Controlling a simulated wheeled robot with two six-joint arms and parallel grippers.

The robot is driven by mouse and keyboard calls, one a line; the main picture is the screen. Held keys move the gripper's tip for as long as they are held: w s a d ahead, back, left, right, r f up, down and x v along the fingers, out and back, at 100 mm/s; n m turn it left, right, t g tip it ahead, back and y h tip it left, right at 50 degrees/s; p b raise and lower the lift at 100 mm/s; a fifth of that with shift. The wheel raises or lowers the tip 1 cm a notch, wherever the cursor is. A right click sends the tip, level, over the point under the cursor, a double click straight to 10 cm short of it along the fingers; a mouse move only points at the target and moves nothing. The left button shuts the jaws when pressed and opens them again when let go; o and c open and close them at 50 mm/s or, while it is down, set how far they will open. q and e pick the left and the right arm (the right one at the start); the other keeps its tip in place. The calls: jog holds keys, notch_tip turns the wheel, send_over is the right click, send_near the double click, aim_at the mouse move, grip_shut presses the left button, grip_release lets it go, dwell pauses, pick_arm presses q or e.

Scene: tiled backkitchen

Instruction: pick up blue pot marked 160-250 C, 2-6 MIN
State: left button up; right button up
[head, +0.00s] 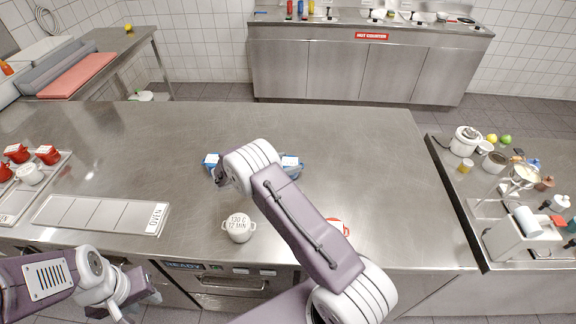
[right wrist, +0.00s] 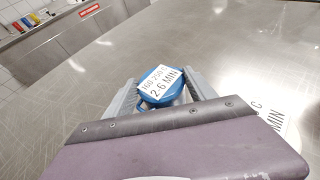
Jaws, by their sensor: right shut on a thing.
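The blue pot (right wrist: 158,98), with a white label reading 160-250 C, 2-6 MIN, sits between the grey fingers of my right gripper (right wrist: 165,92) in the right wrist view. The gripper is shut on it. In the head view my right arm crosses the middle of the counter and hides much of this spot. Blue parts with white labels show at its left (head: 211,160) and right (head: 291,164). I cannot tell there which belongs to the held pot, nor whether it is lifted. My left gripper (head: 130,298) is low at the left, off the counter's front edge; its opening is unclear.
A white pot (head: 239,229) marked 130 C, 12 MIN stands near the front edge. A red pot (head: 338,227) is partly behind my forearm. An oven tray (head: 98,214) and a rack of red and white cups (head: 49,155) lie left. The counter's far part is clear.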

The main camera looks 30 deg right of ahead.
jog(key=r, duration=0.2)
jog(key=s+r+b, duration=0.1)
jog(key=r, duration=0.1)
jog(key=shift+a+r, duration=0.2)
jog(key=shift+r, duration=0.2)
jog(key=s+a+r, duration=0.2)
jog(key=s+r, duration=0.4)
jog(key=s, duration=0.4)
jog(key=shift+s+a+b, duration=0.15)
jog(key=shift+a+b, duration=0.05)
jog(key=shift+b, duration=0.25)
